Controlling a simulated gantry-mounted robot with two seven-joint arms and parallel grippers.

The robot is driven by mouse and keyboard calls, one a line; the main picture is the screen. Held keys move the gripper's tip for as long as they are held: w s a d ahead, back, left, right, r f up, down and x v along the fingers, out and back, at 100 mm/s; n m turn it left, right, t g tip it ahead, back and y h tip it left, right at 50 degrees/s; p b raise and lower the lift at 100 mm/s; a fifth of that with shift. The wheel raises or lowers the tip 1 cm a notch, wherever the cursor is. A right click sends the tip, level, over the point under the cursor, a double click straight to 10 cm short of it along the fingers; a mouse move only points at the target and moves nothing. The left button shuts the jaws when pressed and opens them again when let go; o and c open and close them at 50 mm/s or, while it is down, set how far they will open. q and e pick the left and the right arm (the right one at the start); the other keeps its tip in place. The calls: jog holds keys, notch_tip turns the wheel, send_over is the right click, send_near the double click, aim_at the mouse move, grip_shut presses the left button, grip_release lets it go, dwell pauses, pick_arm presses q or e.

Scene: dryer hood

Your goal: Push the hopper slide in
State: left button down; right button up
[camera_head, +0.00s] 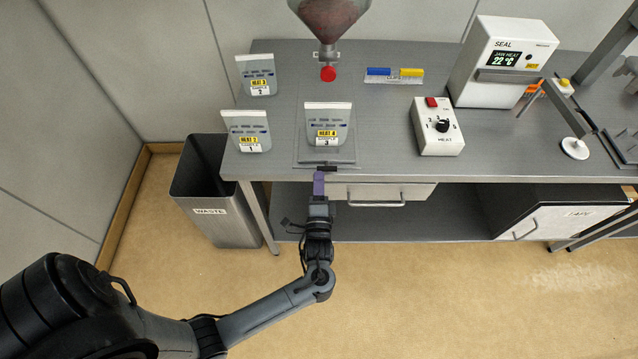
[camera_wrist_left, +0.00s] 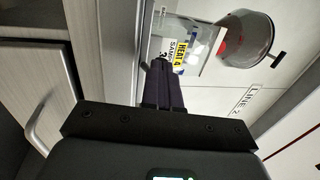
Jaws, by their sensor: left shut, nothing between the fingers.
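A hopper (camera_head: 330,18) with reddish contents hangs over the back of the bench, and a red round knob (camera_head: 328,74) shows at its lower end. In the left wrist view the hopper (camera_wrist_left: 245,38) is at the upper right, with a dark bar (camera_wrist_left: 277,61) beside it. I cannot make out the slide itself clearly. My left gripper (camera_head: 319,174) is shut and empty at the bench's front edge, near a dark handle (camera_head: 328,168) on a grey plate; I cannot tell whether they touch. Its purple fingers (camera_wrist_left: 160,70) point toward a bag. My right gripper is not in view.
A bag marked 3 (camera_head: 327,125) rests on the grey plate (camera_head: 346,154); two other bags (camera_head: 258,76) (camera_head: 247,131) stand at left. A SEAL box (camera_head: 500,62) and a HEAT control box (camera_head: 437,127) are at right. A waste bin (camera_head: 215,205) stands left of the bench.

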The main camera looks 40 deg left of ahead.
aim_at(319, 169)
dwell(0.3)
pick_arm(q)
jog(key=x, duration=0.3)
jog(key=f+x, duration=0.1)
jog(key=shift+w+a+r, duration=0.15)
jog(key=shift+w+a, duration=0.05)
jog(key=shift+w, duration=0.05)
jog(key=shift+s+d, duration=0.1)
jog(key=shift+s, duration=0.1)
